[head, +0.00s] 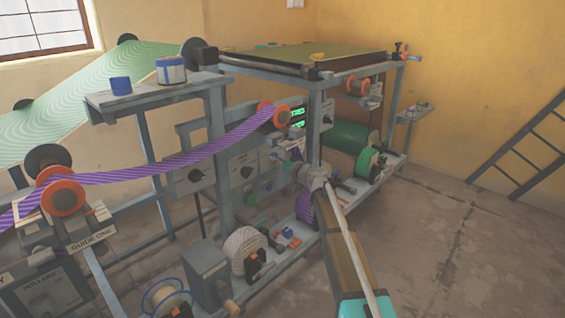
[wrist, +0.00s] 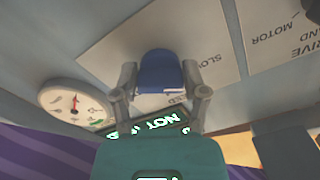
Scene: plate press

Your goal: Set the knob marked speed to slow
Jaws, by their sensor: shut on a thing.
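In the wrist view my gripper (wrist: 163,92) has a finger on each side of a blue knob (wrist: 159,70) and is shut on it. The knob sits at a pale label plate (wrist: 110,40), seen upside down. The word "SLOW" is on the plate to the right of the knob, and the end of a word reading "EED" shows under the fingers. I cannot tell which way the knob points. In the head view my gripper (head: 301,167) is at the machine's front, below the green displays; the knob is hidden there.
A lit green display (wrist: 150,128) with the word "NOT" and a round dial (wrist: 73,104) are close to my gripper. Another plate (wrist: 285,35) reads "DRIVE AND MOTOR". A purple striped web (head: 170,163) runs left of my arm. The floor at right is clear before a ladder (head: 525,150).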

